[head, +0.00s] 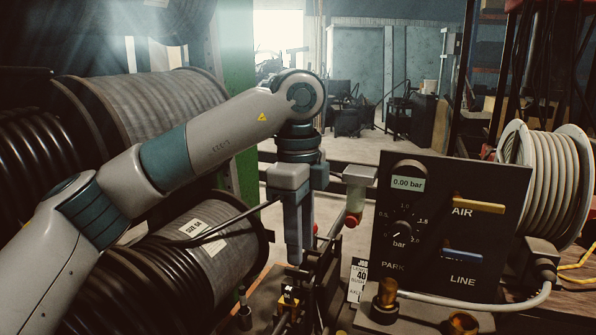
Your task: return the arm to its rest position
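My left arm (210,137) comes in from the left and reaches across the hose reels to the middle of the view. Its gripper (299,255) points straight down just left of the control panel, above the dark crimper fixture (320,285). The two grey fingers overlap from this angle, so the gap between them is unclear. I see nothing clearly held between them. The control panel (445,225) is black, with a display reading 0.00 bar, a dial, a yellow AIR lever (478,204) and a blue LINE lever (462,255). My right gripper is out of view.
Large reels of dark hose (150,100) fill the left side, close under my arm. A pale hose reel (550,170) stands at right. Brass fittings (386,293) stand in front. Open floor lies behind.

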